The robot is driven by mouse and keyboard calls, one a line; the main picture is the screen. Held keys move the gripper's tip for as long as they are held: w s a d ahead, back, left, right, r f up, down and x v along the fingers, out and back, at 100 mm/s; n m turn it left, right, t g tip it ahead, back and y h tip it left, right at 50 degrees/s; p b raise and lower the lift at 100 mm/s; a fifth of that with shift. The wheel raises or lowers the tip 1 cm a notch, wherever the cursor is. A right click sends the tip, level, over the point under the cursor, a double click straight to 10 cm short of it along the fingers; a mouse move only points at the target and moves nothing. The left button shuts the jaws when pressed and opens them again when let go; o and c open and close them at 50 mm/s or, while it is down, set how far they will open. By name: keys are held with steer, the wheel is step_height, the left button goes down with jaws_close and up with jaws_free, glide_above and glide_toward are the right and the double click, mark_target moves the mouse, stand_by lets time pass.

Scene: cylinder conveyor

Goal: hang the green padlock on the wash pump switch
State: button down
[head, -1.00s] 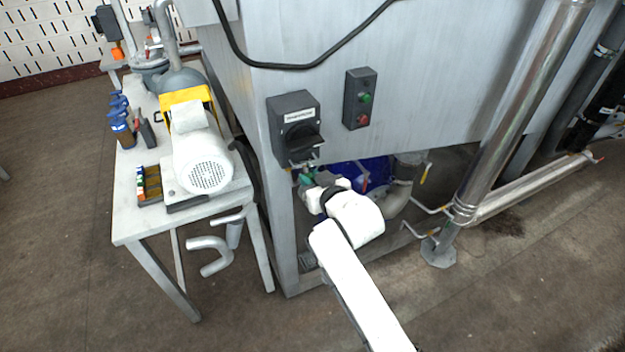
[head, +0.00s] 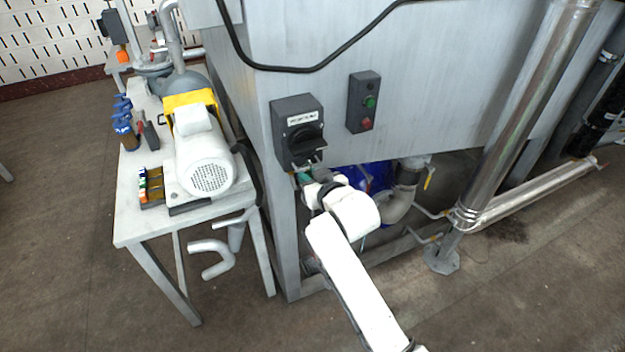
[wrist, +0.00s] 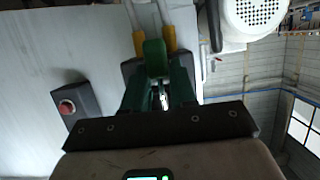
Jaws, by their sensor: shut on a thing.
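The wash pump switch (head: 283,124) is a dark grey box with a black rotary handle and a pale label, on the corner of the steel cabinet. My gripper (head: 304,178) is just below the switch's lower edge, close to it. In the wrist view my gripper (wrist: 158,98) is shut on the green padlock (wrist: 154,58), whose rounded green end projects past the fingers. The dark switch shows partly behind them. The padlock's shackle is not clearly visible, and I cannot tell whether it touches the switch.
A steel table (head: 130,222) at left bears a white-and-yellow motor (head: 205,165) and a small rack (head: 151,186). A shiny pipe (head: 520,110) slants down at right. Open floor lies in front.

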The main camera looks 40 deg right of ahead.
steer(key=shift+w+d+r, duration=0.25)
steer(key=shift+w+r, duration=0.05)
steer(key=shift+w, duration=0.4)
steer(key=shift+w+r, duration=0.1)
steer(key=shift+w, duration=0.05)
steer(key=shift+w+r, duration=0.15)
steer(key=shift+r, duration=0.3)
steer(key=shift+d+f, duration=0.1)
steer(key=shift+f, duration=0.15)
stand_by(0.6)
steer(key=shift+w+f+b, duration=0.1)
steer(key=shift+f+b, duration=0.55)
steer(key=shift+f, duration=0.1)
steer(key=shift+f, duration=0.35)
steer(key=shift+f, duration=0.1)
steer(key=c, duration=0.8)
jaws_free()
steer(key=shift+f, duration=0.2)
